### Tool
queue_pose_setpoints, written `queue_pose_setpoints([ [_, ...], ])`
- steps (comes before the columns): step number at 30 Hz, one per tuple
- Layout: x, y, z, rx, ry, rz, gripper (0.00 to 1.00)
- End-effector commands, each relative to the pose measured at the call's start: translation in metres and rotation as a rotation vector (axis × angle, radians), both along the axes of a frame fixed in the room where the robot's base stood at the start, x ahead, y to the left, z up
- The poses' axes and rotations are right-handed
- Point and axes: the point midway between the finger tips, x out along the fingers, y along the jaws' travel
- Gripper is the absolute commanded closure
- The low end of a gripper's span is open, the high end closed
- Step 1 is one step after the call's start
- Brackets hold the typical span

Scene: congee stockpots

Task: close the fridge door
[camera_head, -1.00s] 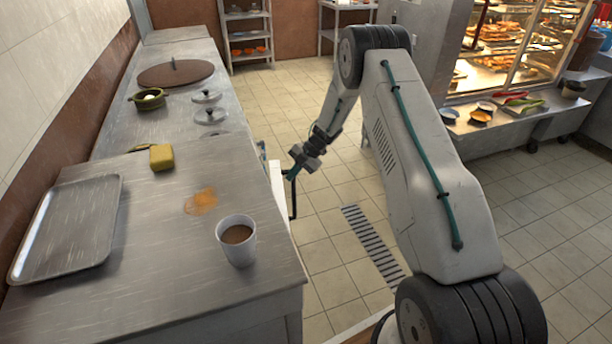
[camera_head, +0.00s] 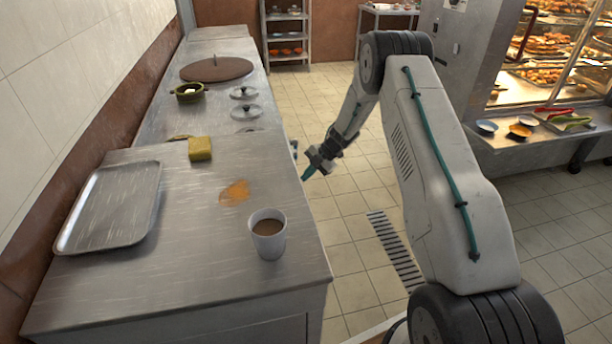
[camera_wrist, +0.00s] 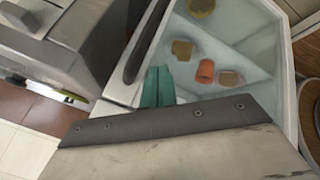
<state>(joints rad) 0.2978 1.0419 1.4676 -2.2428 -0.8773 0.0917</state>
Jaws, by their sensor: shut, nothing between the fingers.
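The fridge door (camera_wrist: 126,80) shows in the wrist view as a pale frame with a long dark handle (camera_wrist: 150,42) beside a glassy pane. Several brown and orange items (camera_wrist: 206,71) show in or behind the pane. My gripper's teal fingers (camera_wrist: 158,86) are together and empty, close to the frame and the handle's lower end; I cannot tell whether they touch it. In the head view my gripper (camera_head: 308,173) is low beside the counter's right side. Only a small pale piece, perhaps the door, shows there; the counter hides the rest, so the door's angle is unclear.
The steel counter (camera_head: 190,235) on the left holds a tray (camera_head: 112,205), a yellow sponge (camera_head: 200,148), a brown-filled cup (camera_head: 268,236) and pot lids (camera_head: 244,92). Tiled floor (camera_head: 350,235) lies open to its right. A lit food display (camera_head: 550,60) stands at the right.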

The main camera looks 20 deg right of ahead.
Motion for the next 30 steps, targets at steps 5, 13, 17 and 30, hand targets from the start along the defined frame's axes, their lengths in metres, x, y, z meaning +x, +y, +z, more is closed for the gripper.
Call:
queue_pose_setpoints([
  [5,-0.001,-0.020,0.000,-0.001,-0.001,0.005,1.00],
  [13,0.014,-0.051,0.042,-0.002,-0.004,0.014,1.00],
  [17,0.021,-0.063,0.061,-0.001,-0.002,0.014,1.00],
  [30,0.030,-0.077,0.079,-0.011,-0.009,0.012,1.00],
])
